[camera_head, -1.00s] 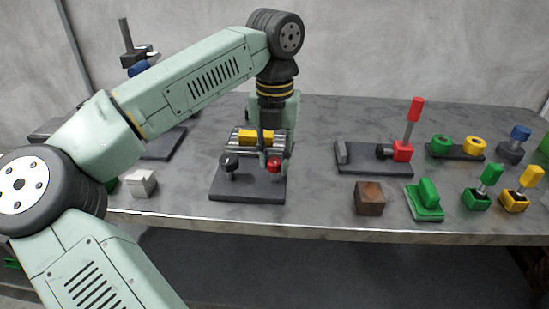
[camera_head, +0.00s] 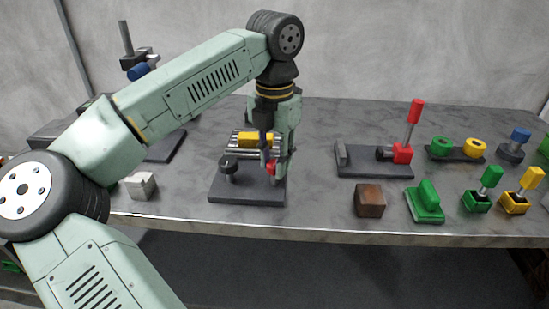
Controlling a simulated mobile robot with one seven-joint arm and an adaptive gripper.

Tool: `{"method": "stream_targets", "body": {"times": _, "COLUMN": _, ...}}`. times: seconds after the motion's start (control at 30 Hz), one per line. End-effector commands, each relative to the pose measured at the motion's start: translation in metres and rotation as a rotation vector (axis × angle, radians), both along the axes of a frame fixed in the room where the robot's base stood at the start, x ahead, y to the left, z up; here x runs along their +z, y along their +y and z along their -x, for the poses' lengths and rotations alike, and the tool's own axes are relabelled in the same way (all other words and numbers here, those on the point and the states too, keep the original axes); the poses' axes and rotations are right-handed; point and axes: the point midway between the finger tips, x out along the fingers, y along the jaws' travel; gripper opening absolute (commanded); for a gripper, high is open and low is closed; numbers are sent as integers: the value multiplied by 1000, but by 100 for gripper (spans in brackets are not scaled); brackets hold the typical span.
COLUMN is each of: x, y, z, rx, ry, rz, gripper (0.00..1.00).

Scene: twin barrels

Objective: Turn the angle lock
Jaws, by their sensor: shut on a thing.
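A dark base plate (camera_head: 232,191) carries a yellow barrel (camera_head: 250,138) between grey metal rollers. At its front stand a black knob (camera_head: 229,163) on the left and a red knob (camera_head: 270,168) on the right. No label shows which part is the angle lock. My gripper (camera_head: 273,165) points down over the right side of this fixture and is shut on the red knob. The fingers hide most of the red knob, so its exact angle cannot be told. The black knob is apart from the fingers.
A red-handled lever (camera_head: 413,120) on a dark base stands to the right. A brown block (camera_head: 369,199), green block (camera_head: 427,201) and several levered pieces line the front right. A white block (camera_head: 141,186) is left of the fixture. The bench's front edge is close.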

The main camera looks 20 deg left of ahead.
Motion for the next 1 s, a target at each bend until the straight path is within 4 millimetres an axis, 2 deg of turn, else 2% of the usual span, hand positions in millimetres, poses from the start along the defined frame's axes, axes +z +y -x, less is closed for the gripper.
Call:
{"method": "stream_targets", "body": {"times": 0.13, "x": 1, "y": 0, "z": -1, "rx": 0, "ry": -4, "rz": 0, "gripper": 0}}
{"method": "stream_targets", "body": {"times": 0.17, "x": 1, "y": 0, "z": -1, "rx": 0, "ry": -4, "rz": 0, "gripper": 27}}
{"method": "stream_targets", "body": {"times": 0.43, "x": 0, "y": 0, "z": 0, "rx": 1, "ry": -2, "rz": 0, "gripper": 45}}
{"method": "stream_targets", "body": {"times": 0.77, "x": 2, "y": 0, "z": 0, "rx": 2, "ry": -1, "rz": -1, "gripper": 46}}
{"method": "stream_targets", "body": {"times": 0.87, "x": 9, "y": 0, "z": 0, "rx": 2, "ry": -1, "rz": -1, "gripper": 46}}
{"method": "stream_targets", "body": {"times": 1.0, "x": 34, "y": 0, "z": -1, "rx": 3, "ry": -4, "rz": -2, "gripper": 46}}
